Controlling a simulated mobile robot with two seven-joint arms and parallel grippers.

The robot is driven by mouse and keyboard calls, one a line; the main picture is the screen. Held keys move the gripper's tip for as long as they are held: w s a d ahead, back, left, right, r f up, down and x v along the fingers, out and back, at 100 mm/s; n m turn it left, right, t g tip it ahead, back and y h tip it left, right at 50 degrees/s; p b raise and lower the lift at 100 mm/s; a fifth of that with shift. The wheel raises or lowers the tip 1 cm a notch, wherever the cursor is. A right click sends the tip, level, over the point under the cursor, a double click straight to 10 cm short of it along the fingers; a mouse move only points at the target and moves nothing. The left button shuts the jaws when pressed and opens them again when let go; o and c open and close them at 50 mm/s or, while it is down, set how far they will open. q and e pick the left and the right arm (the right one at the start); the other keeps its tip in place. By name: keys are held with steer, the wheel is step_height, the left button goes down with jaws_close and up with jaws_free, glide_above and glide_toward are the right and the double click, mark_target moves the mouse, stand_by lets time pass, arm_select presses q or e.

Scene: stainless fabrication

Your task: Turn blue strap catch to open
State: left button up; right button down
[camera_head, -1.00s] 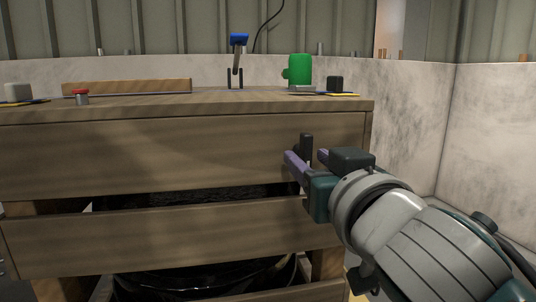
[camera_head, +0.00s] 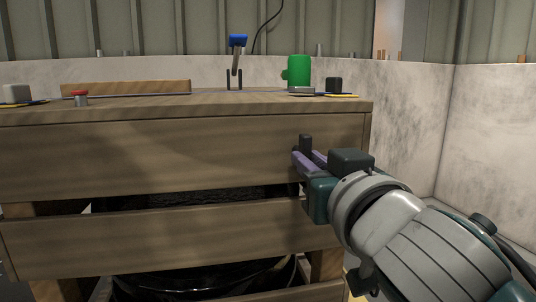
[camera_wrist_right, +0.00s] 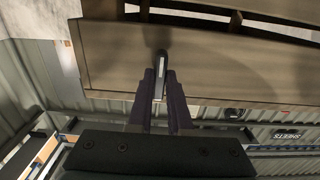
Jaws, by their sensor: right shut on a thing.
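A blue-ended lever (camera_head: 237,42) stands upright between two dark posts on the back of the wooden bench top; it is the only clearly blue catch-like part in view. My right gripper (camera_head: 307,160) is at the right of the bench's upper front panel, well below and in front of that lever. Its purple fingers are shut on a small dark upright handle (camera_head: 305,143). In the right wrist view the handle (camera_wrist_right: 161,68) shows as a rounded dark bar with a pale stripe between the fingertips, against the wooden panel. My left gripper is out of view.
The wooden bench (camera_head: 180,155) has slatted front panels with dark gaps. On its top are a green object (camera_head: 299,70), a dark block (camera_head: 334,85), a red-topped button (camera_head: 80,97) and a wooden strip (camera_head: 125,88). A pale wall (camera_head: 490,140) stands at right.

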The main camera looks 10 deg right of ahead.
steer(key=shift+n+p, duration=0.65)
steer(key=shift+n, duration=1.65)
steer(key=n+p, duration=0.1)
steer(key=n, duration=0.3)
steer(key=shift+n, duration=0.3)
